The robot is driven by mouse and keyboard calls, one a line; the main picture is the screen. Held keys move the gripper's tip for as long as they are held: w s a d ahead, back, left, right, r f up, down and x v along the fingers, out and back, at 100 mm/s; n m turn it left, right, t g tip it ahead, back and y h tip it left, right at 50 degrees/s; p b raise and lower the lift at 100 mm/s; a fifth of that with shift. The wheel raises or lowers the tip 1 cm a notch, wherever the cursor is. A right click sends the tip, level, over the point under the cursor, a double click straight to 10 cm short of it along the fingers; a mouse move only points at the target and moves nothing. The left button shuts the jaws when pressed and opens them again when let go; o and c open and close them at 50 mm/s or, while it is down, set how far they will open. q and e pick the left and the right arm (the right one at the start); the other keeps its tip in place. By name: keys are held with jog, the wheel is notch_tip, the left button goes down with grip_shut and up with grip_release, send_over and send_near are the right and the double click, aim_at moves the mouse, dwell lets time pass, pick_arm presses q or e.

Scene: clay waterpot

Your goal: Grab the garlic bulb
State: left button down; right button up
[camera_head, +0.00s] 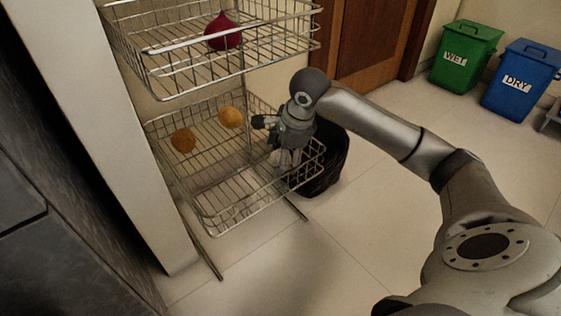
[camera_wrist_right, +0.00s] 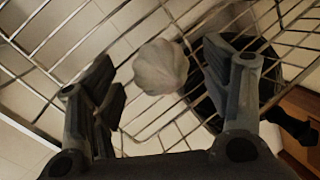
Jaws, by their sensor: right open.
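The garlic bulb (camera_wrist_right: 160,67) is a whitish, rounded bulb resting on the wire basket floor in the right wrist view. My right gripper (camera_wrist_right: 160,92) is open, with one finger to either side of the bulb and a gap to each. In the head view my right gripper (camera_head: 288,155) reaches down into the right end of the lower wire basket (camera_head: 240,222). There the bulb is mostly hidden by the gripper, with perhaps a pale part showing. My left gripper is not in view.
Two orange-brown round items (camera_head: 231,117) (camera_head: 183,140) lie in the lower basket, left of my gripper. The upper basket (camera_head: 190,75) holds a dark red bulb (camera_head: 222,31). A black bin (camera_head: 325,165) stands behind the basket. Green (camera_head: 466,55) and blue (camera_head: 521,80) bins stand far right.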

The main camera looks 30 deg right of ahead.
jog(key=shift+r, duration=0.1)
jog(key=c, duration=1.1)
jog(key=shift+o, duration=0.2)
jog(key=shift+r, duration=0.2)
